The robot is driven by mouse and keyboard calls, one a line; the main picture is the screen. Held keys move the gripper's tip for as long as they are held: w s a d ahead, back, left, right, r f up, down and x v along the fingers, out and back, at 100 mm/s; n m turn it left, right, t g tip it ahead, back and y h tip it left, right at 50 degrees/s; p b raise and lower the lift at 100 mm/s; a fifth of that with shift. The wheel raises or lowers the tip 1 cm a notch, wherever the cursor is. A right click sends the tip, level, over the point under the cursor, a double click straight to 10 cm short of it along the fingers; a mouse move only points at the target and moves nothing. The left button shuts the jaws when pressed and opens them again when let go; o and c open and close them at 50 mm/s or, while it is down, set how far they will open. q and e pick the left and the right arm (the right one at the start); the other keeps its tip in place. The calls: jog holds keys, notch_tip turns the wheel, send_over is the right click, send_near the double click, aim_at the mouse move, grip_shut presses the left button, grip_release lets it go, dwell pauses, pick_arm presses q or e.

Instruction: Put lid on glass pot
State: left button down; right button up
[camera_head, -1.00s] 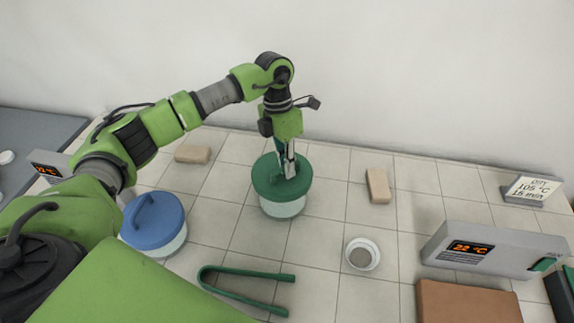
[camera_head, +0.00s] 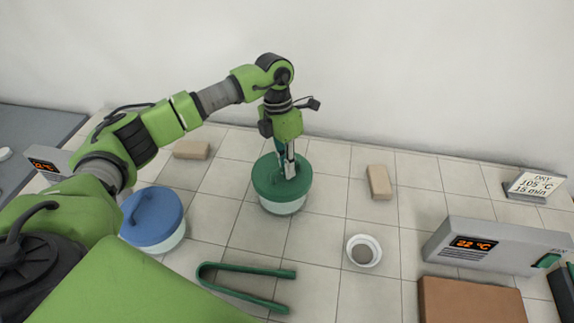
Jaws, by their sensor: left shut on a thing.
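A green lid (camera_head: 265,181) sits on top of a glass pot (camera_head: 283,208) near the middle of the tiled table. The lid looks level and covers the pot's mouth. My left gripper (camera_head: 290,171) points down from above and is shut on the lid's handle, which the fingers mostly hide. A second glass pot (camera_head: 168,243) with a blue lid (camera_head: 155,216) stands to the left, beside my left arm. My right gripper is not in view.
Green tongs (camera_head: 245,287) lie in front of the pot. A small white dish (camera_head: 364,251) with grey contents stands to the right. Tan blocks (camera_head: 379,182) (camera_head: 191,150) lie behind. A grey unit (camera_head: 490,247), a brown slab (camera_head: 470,301) and a sign (camera_head: 536,185) occupy the right.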

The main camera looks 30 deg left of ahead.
pick_arm(q)
jog(key=shift+f, duration=0.25)
jog(key=c, duration=2.1)
grip_release()
